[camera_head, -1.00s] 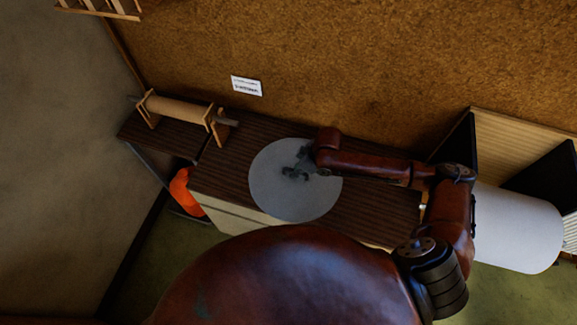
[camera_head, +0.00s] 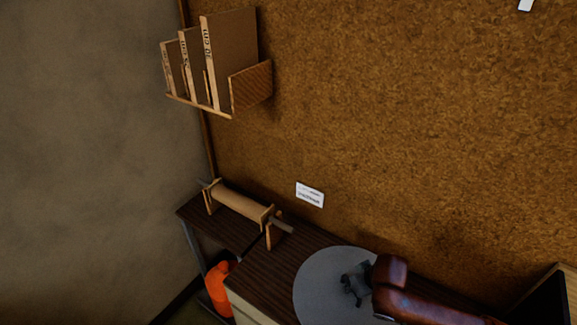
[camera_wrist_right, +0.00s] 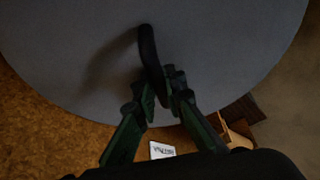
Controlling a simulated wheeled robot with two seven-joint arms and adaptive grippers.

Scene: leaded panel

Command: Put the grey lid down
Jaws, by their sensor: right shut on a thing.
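The grey lid (camera_head: 325,285) is a large round disc, seen over the dark wooden bench top (camera_head: 290,254) in the head view, cut off by the lower edge. In the right wrist view the lid (camera_wrist_right: 220,45) fills most of the picture, with a dark handle (camera_wrist_right: 149,55) standing from it. My right gripper (camera_head: 352,284) is over the lid's middle. In the wrist view its green fingers (camera_wrist_right: 163,97) are closed on the handle. Whether the lid touches the bench or hangs above it I cannot tell. My left gripper is not in view.
A paper roll on a wooden stand (camera_head: 240,202) sits at the bench's left end. An orange object (camera_head: 217,288) is below the bench's front. A white label (camera_head: 310,194) is on the cork wall.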

